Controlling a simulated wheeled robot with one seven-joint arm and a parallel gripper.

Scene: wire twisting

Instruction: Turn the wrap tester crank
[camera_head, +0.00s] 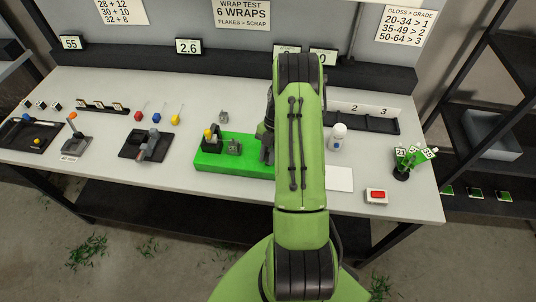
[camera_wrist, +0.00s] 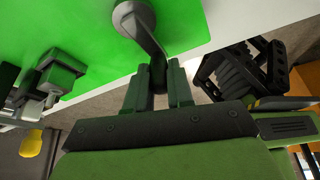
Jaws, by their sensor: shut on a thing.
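The wrap tester has a bright green base (camera_head: 232,166) near the front middle of the table. The base (camera_wrist: 60,25) fills the upper left of the wrist view, with the grey clamp part (camera_wrist: 62,75) at left. There the grey crank (camera_wrist: 138,22) has a round hub and an arm leading down between my fingers. My gripper (camera_wrist: 158,82) is shut on the crank's handle end. In the head view my gripper (camera_head: 267,148) is at the base's right, and my arm hides the crank.
A white bottle (camera_head: 338,137), a white sheet (camera_head: 339,179) and a red-button box (camera_head: 376,195) lie to the right. A holder with numbered green tags (camera_head: 408,160) stands farther right. A dark fixture (camera_head: 147,146) stands left of the tester.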

